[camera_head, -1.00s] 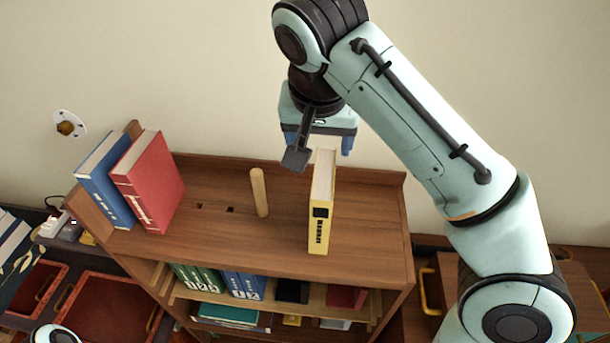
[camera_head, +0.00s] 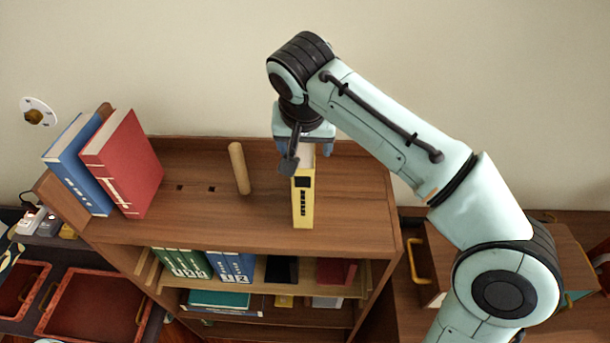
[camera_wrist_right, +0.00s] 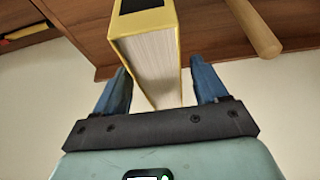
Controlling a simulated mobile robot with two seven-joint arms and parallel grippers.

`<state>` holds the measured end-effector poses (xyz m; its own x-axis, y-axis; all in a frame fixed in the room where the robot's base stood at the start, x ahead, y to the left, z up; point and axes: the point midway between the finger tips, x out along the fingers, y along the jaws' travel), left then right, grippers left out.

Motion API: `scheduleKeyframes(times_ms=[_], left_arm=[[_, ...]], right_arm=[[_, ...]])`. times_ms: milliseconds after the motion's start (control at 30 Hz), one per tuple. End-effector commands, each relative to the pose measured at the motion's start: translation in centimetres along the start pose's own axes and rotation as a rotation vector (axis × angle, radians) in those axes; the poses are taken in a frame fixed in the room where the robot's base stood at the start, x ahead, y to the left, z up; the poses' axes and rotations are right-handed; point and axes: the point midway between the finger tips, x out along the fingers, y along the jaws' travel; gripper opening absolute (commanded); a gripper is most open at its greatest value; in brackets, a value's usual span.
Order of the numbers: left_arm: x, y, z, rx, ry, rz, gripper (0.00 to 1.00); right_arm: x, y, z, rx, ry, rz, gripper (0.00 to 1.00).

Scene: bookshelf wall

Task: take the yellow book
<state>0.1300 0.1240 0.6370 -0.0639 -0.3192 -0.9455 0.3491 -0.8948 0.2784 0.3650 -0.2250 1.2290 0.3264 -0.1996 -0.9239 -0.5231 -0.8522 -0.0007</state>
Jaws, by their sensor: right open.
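The yellow book (camera_head: 303,205) stands upright on the shelf's top board, its spine facing the front. My right gripper (camera_head: 304,150) is over the top of the book, coming from above and behind. In the right wrist view the yellow book (camera_wrist_right: 150,60) lies between the two blue fingers of the right gripper (camera_wrist_right: 165,85). The fingers are open, with a gap to the book on each side. My left gripper is not in view.
A wooden peg (camera_head: 239,168) stands on the top board left of the yellow book. A red book (camera_head: 128,165) and a blue book (camera_head: 80,170) lean at the left end. Lower shelves hold green binders (camera_head: 180,263) and other books.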

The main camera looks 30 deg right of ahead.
Motion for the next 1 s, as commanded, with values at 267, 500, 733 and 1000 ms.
scheduleKeyframes(times_ms=[267, 500, 733, 1000], left_arm=[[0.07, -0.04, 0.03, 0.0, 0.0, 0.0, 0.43], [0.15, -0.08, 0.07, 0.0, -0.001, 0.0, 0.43], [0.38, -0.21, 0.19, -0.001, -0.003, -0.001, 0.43], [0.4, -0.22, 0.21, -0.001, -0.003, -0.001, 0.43]], right_arm=[[0.52, -0.03, -0.04, 0.0, 0.001, 0.0, 0.72], [0.62, -0.02, 0.01, 0.0, 0.001, 0.0, 0.72], [0.93, 0.0, 0.14, 0.0, 0.001, 0.0, 0.72], [0.96, -0.02, 0.15, 0.0, 0.001, 0.0, 0.72]])
